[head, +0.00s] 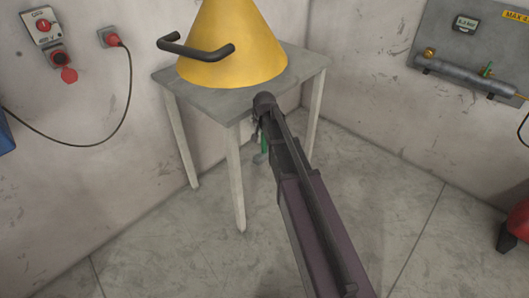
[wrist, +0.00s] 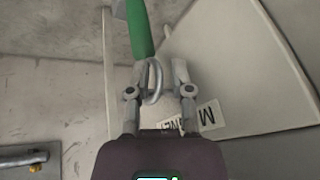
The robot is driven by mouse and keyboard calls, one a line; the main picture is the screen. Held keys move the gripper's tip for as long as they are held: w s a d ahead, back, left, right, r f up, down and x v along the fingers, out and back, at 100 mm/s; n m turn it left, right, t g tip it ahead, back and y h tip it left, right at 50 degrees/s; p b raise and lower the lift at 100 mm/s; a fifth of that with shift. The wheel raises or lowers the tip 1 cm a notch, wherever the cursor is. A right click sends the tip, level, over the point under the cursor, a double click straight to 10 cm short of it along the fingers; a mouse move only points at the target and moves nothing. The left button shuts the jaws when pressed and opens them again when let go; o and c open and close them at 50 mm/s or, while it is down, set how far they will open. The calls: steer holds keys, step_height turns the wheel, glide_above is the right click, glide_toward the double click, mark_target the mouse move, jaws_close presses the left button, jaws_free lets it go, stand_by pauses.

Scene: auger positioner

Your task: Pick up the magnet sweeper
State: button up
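The magnet sweeper shows in the wrist view as a green handle (wrist: 140,30) with a grey wire loop (wrist: 155,84) at its near end. My gripper (wrist: 158,68) has its fingers apart, one on either side of the loop. I cannot tell whether a finger touches it. In the head view a bit of the green handle (head: 263,145) shows below my gripper (head: 258,126), in front of the table's right side. My arm hides much of the sweeper there.
A grey table (head: 218,103) stands in the corner, bearing a yellow cone (head: 232,35) with a black handle (head: 195,48). A label (wrist: 196,120) is on a pale surface near my fingers. A panel with a metal cylinder (head: 468,76) hangs at right.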

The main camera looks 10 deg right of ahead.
stand_by(0.4)
jaws_close()
steer(key=shift+r, duration=0.2)
steer(key=s+d+r+p, duration=0.1)
steer(key=s+d, duration=0.9)
steer(key=s, duration=0.4)
steer(key=shift+s+d, duration=0.3)
stand_by(0.3)
stand_by(0.5)
